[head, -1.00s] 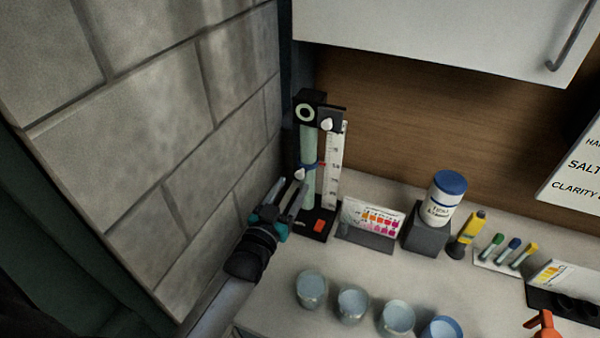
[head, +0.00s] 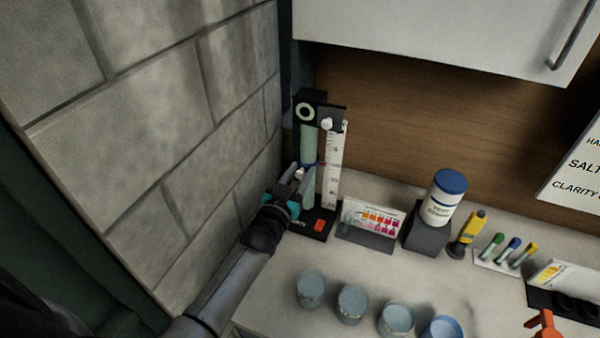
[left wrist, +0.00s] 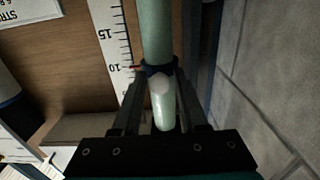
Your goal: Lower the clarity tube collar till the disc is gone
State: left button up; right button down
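The pale green clarity tube (head: 308,142) stands upright in a black stand beside a white ruled scale (head: 334,165). Its dark collar (left wrist: 158,69) sits partway up the tube, with a white knob (left wrist: 160,84) facing my wrist camera. A small red pointer (left wrist: 136,67) at the collar lies near the 10 mark. My left gripper (head: 297,177) is at collar height; in the left wrist view its fingers (left wrist: 160,95) stand open on either side of the knob and tube. Contact with the collar cannot be told. The disc cannot be made out.
A stone wall (head: 200,130) stands close on the left. Right of the stand are a colour chart (head: 370,222), a blue-lidded jar (head: 443,200) on a grey block and a yellow bottle (head: 468,232). Several cups (head: 351,303) line the counter front. A cabinet (head: 440,35) hangs above.

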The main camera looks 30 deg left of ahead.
pick_arm(q)
grip_shut()
dwell(1.1)
